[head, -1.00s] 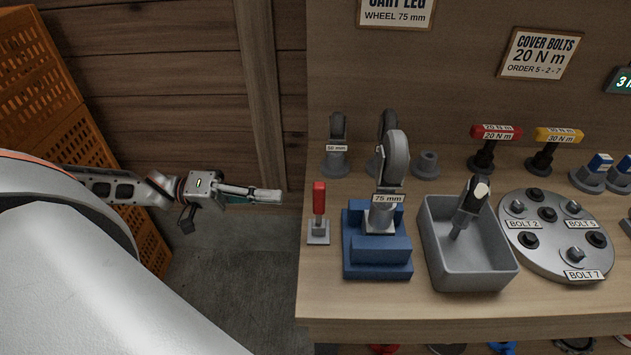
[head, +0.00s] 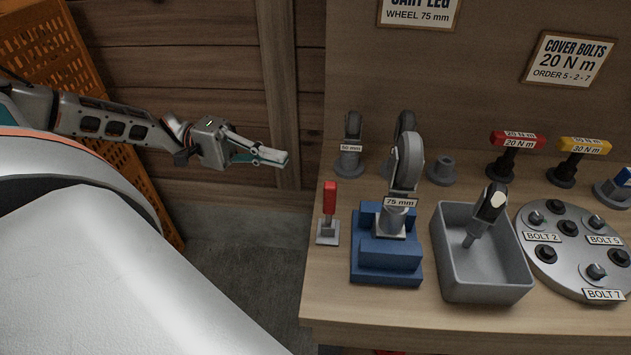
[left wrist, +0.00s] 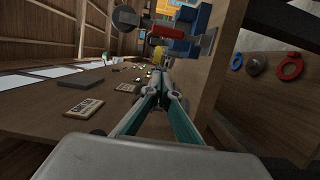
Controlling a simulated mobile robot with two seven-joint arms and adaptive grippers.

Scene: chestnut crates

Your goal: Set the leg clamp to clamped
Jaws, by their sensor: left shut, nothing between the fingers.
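The leg clamp's red lever (head: 329,198) stands upright on a small grey base (head: 328,232) near the bench's left edge. Beside it, a blue fixture block (head: 385,262) carries a caster with a grey wheel (head: 407,160) and a 75 mm label. My left gripper (head: 283,159) is shut and empty, left of the bench and apart from the lever, higher in the picture. In the left wrist view its closed fingers (left wrist: 163,82) point toward a red handle (left wrist: 168,31) and blue block beyond. My right gripper is not in view.
A grey bin (head: 482,270) with a tool in it stands right of the blue block. A round bolt plate (head: 560,275) is at far right. Other casters (head: 349,158) and red and yellow tools (head: 515,140) stand behind. Orange crates (head: 40,60) are at left.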

